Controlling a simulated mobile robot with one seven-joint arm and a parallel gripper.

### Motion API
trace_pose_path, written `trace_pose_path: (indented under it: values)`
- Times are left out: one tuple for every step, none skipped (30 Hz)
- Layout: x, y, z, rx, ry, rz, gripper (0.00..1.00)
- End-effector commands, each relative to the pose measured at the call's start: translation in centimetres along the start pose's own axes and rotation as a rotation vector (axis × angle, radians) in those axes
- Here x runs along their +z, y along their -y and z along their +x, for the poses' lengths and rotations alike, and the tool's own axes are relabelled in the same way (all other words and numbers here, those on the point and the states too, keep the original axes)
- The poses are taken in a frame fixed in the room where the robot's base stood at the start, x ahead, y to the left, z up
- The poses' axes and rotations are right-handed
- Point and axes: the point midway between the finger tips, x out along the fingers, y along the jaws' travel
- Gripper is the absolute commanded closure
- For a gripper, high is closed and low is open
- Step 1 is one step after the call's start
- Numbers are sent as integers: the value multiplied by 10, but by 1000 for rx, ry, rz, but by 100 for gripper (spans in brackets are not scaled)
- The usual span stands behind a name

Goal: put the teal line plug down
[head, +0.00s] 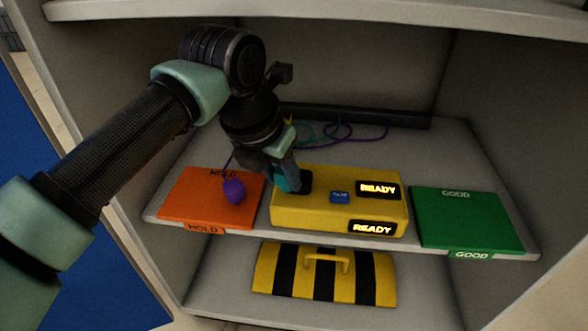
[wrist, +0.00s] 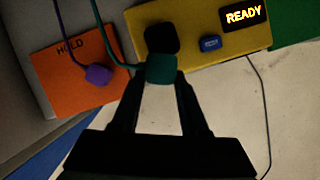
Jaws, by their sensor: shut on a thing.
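The teal line plug (head: 283,180) is between the fingers of my gripper (head: 280,178), at the left end of the yellow tester box (head: 300,215). In the wrist view the plug (wrist: 161,69) sits between the fingertips, beside a black socket (wrist: 162,38) on the box top. Its teal cord runs up and to the left. I cannot tell whether the plug touches the box. A purple plug (head: 233,191) lies on the orange HOLD mat (head: 180,198). The green GOOD mat (head: 467,218) at the right is bare.
The box has a blue button (head: 340,197) and two lit READY displays (head: 378,189). Cords lie at the back of the shelf near a dark bar (head: 360,116). A striped yellow and black case (head: 320,277) stands on the lower shelf. Cabinet walls close both sides.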

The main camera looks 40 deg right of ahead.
Motion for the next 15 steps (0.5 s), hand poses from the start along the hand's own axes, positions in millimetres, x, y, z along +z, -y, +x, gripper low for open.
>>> trace_pose_path:
  values:
    - [3,0,1,0,0,1,100]
    - [5,0,2,0,1,1,100]
    - [9,1,4,0,1,2,100]
    - [13,1,7,-1,1,2,100]
    - [17,1,9,-1,1,2,100]
    - [24,1,12,-1,0,2,100]
    - [29,1,15,-1,0,3,100]
    - [34,1,17,-1,0,2,100]
    - [40,1,19,-1,1,2,100]
    - [38,1,24,-1,0,1,100]
    - [35,1,27,-1,0,0,100]
    - [33,1,29,-1,1,1,100]
    - [33,1,30,-2,1,1,100]
    - [33,1,31,-2,1,1,100]
    - [33,1,31,-2,1,1,100]
